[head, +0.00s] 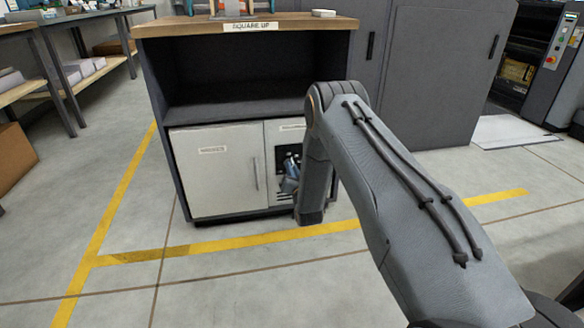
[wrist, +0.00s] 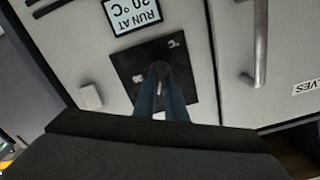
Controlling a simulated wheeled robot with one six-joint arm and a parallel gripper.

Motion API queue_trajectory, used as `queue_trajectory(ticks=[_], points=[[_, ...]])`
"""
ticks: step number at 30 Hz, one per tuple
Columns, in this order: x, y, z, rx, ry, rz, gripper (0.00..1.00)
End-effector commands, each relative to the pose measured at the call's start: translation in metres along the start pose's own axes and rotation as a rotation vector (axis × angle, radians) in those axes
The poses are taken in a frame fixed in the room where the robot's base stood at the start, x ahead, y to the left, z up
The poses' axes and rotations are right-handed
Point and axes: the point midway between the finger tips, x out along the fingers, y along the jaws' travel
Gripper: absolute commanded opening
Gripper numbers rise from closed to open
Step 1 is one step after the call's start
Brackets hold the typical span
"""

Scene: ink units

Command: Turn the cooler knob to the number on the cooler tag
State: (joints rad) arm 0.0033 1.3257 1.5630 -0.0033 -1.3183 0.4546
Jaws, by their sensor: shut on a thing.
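The cooler knob (wrist: 160,69) sits on a square black dial plate (wrist: 183,72) on a light cabinet front. My gripper (wrist: 161,72) is shut on the knob, with its two blue fingers pointing straight at the plate. The fingers cover most of the knob and some of the dial, so its pointer setting cannot be read. The cooler tag (wrist: 133,14), black-framed and pale, shows in the wrist view and appears to read "RUN AT 20 °C". In the head view the dial plate (head: 282,155) is partly hidden by my gripper and arm.
A small white block (wrist: 91,97) stands out beside the dial plate. A door handle (wrist: 260,45) is on the neighbouring door. The cabinet (head: 215,185) has an open shelf above its doors. Clear floor with yellow lines lies in front.

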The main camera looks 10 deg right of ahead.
Motion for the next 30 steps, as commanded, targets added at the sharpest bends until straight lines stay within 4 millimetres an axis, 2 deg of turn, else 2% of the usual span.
queue_trajectory(ticks=[30], points=[[-0.0013, 0.0038, 0.0024, 0.926, -0.002, 0.002, 0.00]])
